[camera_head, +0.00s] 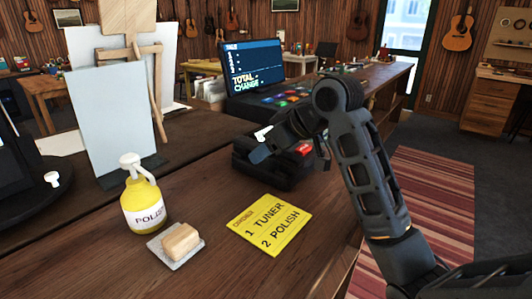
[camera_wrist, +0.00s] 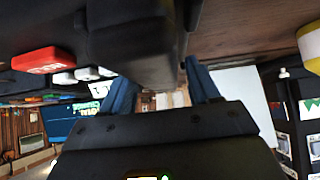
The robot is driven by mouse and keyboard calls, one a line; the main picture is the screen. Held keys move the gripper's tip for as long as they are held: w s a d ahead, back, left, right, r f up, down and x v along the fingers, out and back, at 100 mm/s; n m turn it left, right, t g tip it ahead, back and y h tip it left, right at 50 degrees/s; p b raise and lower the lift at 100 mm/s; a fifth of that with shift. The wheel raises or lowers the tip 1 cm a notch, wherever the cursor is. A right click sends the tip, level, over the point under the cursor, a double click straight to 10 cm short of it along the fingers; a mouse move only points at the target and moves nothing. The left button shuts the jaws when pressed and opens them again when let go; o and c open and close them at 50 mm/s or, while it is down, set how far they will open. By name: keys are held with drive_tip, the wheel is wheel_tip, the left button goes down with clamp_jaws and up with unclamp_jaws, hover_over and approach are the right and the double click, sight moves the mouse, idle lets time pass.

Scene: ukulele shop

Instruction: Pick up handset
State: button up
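A black device (camera_head: 268,172) with a red button sits on the dark wooden counter, beyond the yellow sign. The handset looks like part of this device, but my gripper and arm partly cover it in the head view. In the wrist view a large dark rounded block (camera_wrist: 135,40), likely the handset, fills the top middle close to my fingers. A red button (camera_wrist: 38,60) and white buttons show to its left. My gripper (camera_head: 262,152) is at the device's upper left side. In the wrist view its two bluish fingers (camera_wrist: 162,85) stand apart, with background visible between them. I cannot tell whether they touch the block.
A yellow sign (camera_head: 270,225), a yellow polish bottle (camera_head: 141,200) and a sponge-like block (camera_head: 181,240) on a pale tray stand nearer on the counter. A till with a lit screen (camera_head: 254,68) is behind the device. A white board (camera_head: 105,120) leans at left.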

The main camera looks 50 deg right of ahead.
drive_tip(key=c, duration=1)
drive_tip(key=shift+r, duration=0.1)
